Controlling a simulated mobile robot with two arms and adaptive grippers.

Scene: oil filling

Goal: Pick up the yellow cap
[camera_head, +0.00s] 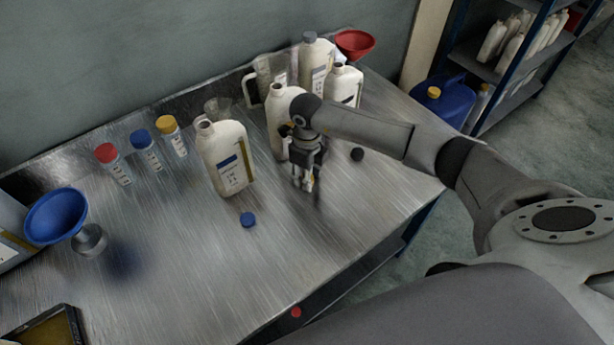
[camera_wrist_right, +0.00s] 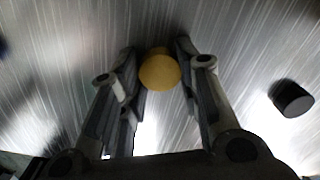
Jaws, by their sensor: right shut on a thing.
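The yellow cap (camera_wrist_right: 160,71) shows in the right wrist view between the fingertips of my right gripper (camera_wrist_right: 160,82). In the head view, my right gripper (camera_head: 304,184) points down at the metal table, right of the front white bottle, and its fingers mostly hide the cap. My right gripper is shut on the yellow cap. I cannot tell whether the cap still touches the table. My left gripper is not in view.
A white bottle (camera_head: 226,158) stands left of the gripper, with more bottles behind. A blue cap (camera_head: 248,219) and a black cap (camera_head: 357,154) lie nearby. A blue funnel (camera_head: 56,216) is at left. The table's front middle is clear.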

